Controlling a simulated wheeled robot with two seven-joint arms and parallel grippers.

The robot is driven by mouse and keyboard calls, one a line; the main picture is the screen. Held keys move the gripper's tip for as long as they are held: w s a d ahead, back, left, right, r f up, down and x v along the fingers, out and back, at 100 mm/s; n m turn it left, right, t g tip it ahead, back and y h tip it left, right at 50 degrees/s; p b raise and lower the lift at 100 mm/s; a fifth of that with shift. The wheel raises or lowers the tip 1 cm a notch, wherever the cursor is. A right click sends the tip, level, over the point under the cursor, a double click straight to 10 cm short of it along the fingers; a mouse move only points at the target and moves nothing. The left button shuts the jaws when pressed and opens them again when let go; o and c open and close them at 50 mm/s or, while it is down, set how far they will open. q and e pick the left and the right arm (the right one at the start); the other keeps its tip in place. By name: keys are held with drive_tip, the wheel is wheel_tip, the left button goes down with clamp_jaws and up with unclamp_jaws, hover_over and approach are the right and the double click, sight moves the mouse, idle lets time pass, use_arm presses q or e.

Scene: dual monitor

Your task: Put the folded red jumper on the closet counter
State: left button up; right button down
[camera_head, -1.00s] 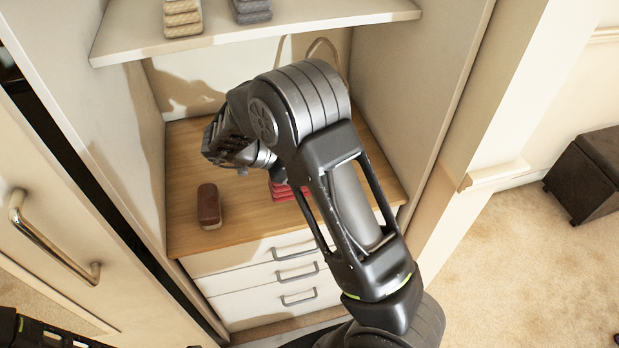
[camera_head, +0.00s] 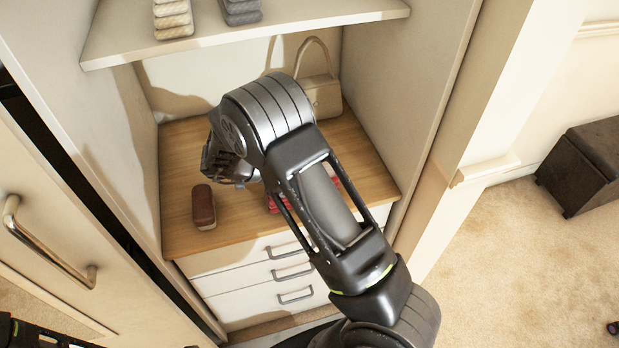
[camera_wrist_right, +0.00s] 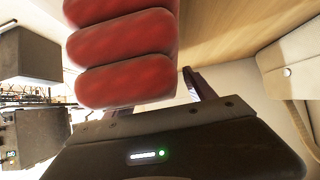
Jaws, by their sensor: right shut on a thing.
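The folded red jumper (camera_head: 273,204) shows in small parts on either side of my right arm, low over the front of the wooden closet counter (camera_head: 240,215). In the right wrist view the jumper (camera_wrist_right: 125,50) fills the upper middle as stacked rounded red folds. My right gripper (camera_wrist_right: 195,85) is shut on it, with a dark finger beside the folds. In the head view my right arm hides this gripper and most of the jumper. I cannot tell whether the jumper touches the counter. My left gripper's fingers are not seen.
A red-brown brush-like object (camera_head: 204,207) lies on the counter's left. A cream handbag (camera_head: 322,97) stands at the back right. A shelf (camera_head: 290,25) with folded items is above, drawers (camera_head: 285,271) below. Side walls bound the niche. A dark ottoman (camera_head: 590,165) stands right.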

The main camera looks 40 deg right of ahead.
drive_tip(key=shift+f, duration=0.1)
drive_tip(key=shift+c, duration=1.6)
unclamp_jaws()
drive_tip(key=shift+w+a+r, duration=0.2)
drive_tip(key=shift+a+r, duration=0.15)
drive_tip(key=shift+a, duration=0.1)
drive_tip(key=v, duration=0.3)
drive_tip(key=shift+d+b, duration=0.1)
drive_tip(key=shift+b, duration=0.3)
drive_tip(key=p+v, duration=0.2)
drive_tip(key=v, duration=0.5)
drive_tip(key=shift+d+r+p, duration=0.1)
drive_tip(key=shift+r+p, duration=0.1)
drive_tip(key=shift+p, duration=0.15)
drive_tip(key=shift+w+a+r, duration=0.1)
drive_tip(key=shift+a+r, duration=0.1)
drive_tip(key=shift+a, duration=0.35)
